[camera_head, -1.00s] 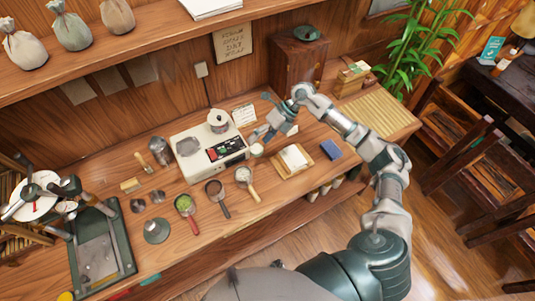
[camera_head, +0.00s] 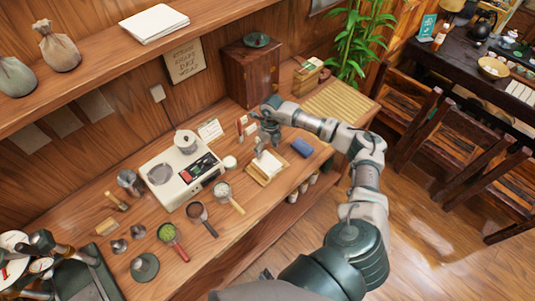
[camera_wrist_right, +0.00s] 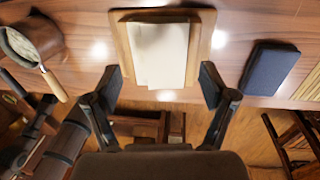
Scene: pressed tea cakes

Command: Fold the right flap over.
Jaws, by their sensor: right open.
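The white paper (camera_head: 267,164) lies on a small wooden board (camera_head: 257,179) at the counter's front edge. In the right wrist view the paper (camera_wrist_right: 160,52) looks like a folded rectangle with a visible lengthwise edge near its right side, on the board (camera_wrist_right: 203,30). My right gripper (camera_head: 266,142) is above the back of the board. In the right wrist view its open fingers (camera_wrist_right: 162,88) stand apart on either side of the paper's near end, with nothing between them that I can see held.
A blue block (camera_head: 302,148) lies right of the board; it also shows in the right wrist view (camera_wrist_right: 268,68). A bamboo mat (camera_head: 340,102) covers the counter's far right.

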